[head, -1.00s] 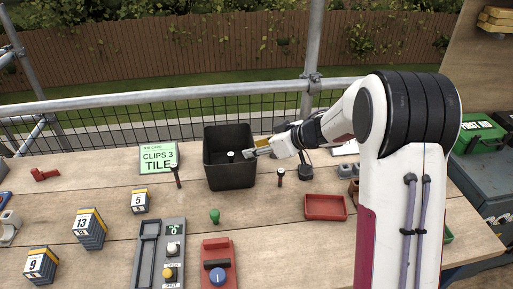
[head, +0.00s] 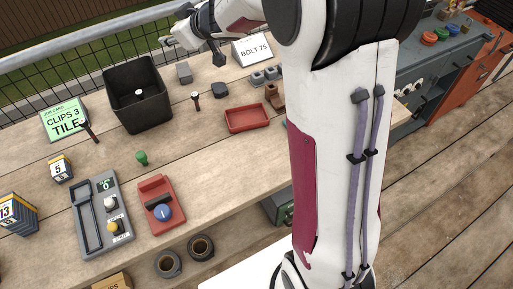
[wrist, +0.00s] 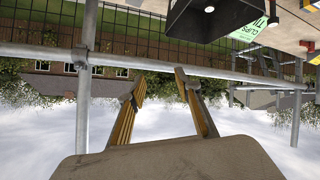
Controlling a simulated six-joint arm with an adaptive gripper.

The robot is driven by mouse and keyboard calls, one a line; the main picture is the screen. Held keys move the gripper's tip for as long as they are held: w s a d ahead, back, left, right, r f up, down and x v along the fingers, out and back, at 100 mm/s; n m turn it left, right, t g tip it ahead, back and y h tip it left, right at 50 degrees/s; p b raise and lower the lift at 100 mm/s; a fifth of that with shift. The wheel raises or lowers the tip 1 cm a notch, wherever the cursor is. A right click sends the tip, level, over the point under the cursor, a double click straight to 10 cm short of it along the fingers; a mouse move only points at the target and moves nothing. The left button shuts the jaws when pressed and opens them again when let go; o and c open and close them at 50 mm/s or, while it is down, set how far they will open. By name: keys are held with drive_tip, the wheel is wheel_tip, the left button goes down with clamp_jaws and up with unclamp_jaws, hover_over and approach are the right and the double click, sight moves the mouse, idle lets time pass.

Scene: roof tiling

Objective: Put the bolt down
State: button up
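My gripper (head: 168,41) is at the top of the head view, raised above the far edge of the bench, right of and beyond the black bin (head: 121,108). In the wrist view its two fingers (wrist: 160,80) stand apart with nothing between them. A short dark bolt-like piece with a pale head (head: 196,98) stands on the bench right of the bin. A small white-topped piece (head: 138,93) shows inside the bin; its lower part is hard to make out. It also shows in the wrist view (wrist: 209,9). I cannot tell which piece is the task's bolt.
A red tray (head: 247,119), a green knob-shaped piece (head: 142,157), a grey control panel (head: 103,217) and a red switch block (head: 161,204) are on the bench. Cards reading CLIPS 3 TILE (head: 64,121) and BOLT 75 (head: 251,52) stand at the back. A railing (wrist: 120,55) runs behind.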

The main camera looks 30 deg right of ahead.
drive_tip(key=s+d+r+m+g+h, duration=0.1)
drive_tip(key=s+d+r+m+h, duration=0.25)
drive_tip(key=s, duration=0.45)
drive_tip(key=s+d+r+m+h, duration=0.2)
drive_tip(key=s+d+r+h, duration=0.15)
drive_tip(key=s, duration=0.45)
drive_tip(key=s+a+f+g+y, duration=0.1)
drive_tip(key=s+a+f, duration=0.1)
drive_tip(key=s, duration=0.6)
drive_tip(key=s+a+f+g+y, duration=0.1)
drive_tip(key=s+a+f+g, duration=0.1)
drive_tip(key=s, duration=0.7)
drive_tip(key=s+a+f+g+y, duration=0.1)
drive_tip(key=s+a+f+g, duration=0.1)
drive_tip(key=s, duration=0.7)
drive_tip(key=shift+a+f+m+y, duration=0.2)
drive_tip(key=shift+f+m+y, duration=0.2)
drive_tip(key=shift+f, duration=0.4)
drive_tip(key=shift+o, duration=0.4)
